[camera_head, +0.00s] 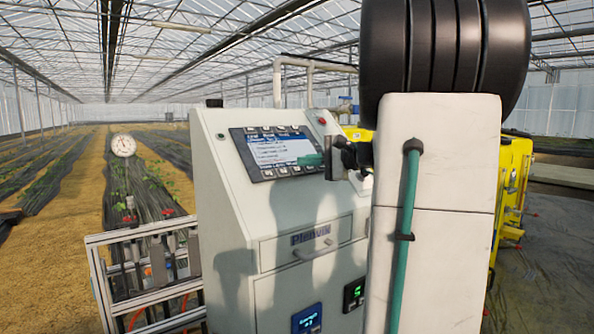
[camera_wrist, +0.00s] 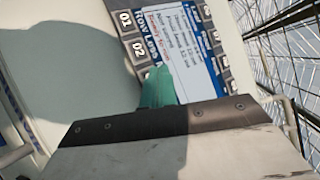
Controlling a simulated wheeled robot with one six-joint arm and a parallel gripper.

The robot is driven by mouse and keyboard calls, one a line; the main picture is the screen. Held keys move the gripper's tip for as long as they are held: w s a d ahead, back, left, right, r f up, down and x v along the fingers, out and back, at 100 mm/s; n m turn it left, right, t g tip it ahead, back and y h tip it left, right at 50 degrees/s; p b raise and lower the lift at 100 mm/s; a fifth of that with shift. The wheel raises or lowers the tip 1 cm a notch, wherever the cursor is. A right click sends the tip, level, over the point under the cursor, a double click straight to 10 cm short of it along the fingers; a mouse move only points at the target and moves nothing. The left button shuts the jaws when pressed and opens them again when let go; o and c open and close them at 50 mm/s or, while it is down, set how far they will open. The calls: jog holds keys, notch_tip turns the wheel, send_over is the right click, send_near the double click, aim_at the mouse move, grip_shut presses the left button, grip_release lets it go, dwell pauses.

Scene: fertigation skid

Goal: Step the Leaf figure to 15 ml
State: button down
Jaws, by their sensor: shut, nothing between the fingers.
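The control panel (camera_head: 272,152) is a dark-framed screen with grey keys along its edges, set in the sloping face of a pale cabinet. Its lit display shows several text lines under a blue header, too small for me to read the Leaf figure. In the wrist view the display (camera_wrist: 180,50) appears tilted, with keys marked 01 (camera_wrist: 125,19) and 02 (camera_wrist: 140,50) beside it and one line in red. My gripper (camera_head: 312,160) is shut and empty at the panel's lower right. Its green tips (camera_wrist: 158,86) cover part of the panel's edge; I cannot tell whether they touch it.
The pale cabinet (camera_head: 225,190) carries a drawer with a handle (camera_head: 312,250) and small displays (camera_head: 306,319) low down. A metal frame with a round gauge (camera_head: 123,145) stands at left. Yellow equipment (camera_head: 512,185) stands behind my arm at right.

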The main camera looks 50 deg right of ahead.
dwell(0.6)
jog(key=shift+w+f, duration=0.3)
jog(key=shift+w+d+f, duration=0.1)
jog(key=shift+w+f, duration=0.1)
jog(key=shift+f, duration=0.05)
dwell(0.6)
jog(key=shift+s+r, duration=0.1)
dwell(0.3)
jog(key=shift+s+r, duration=0.4)
jog(key=shift+r, duration=0.05)
jog(key=s+r, duration=0.1)
jog(key=r, duration=0.1)
jog(key=s+a+r, duration=0.1)
jog(key=s, duration=0.1)
jog(key=shift+s+r, duration=0.15)
jog(key=shift+r, duration=0.2)
dwell(1.6)
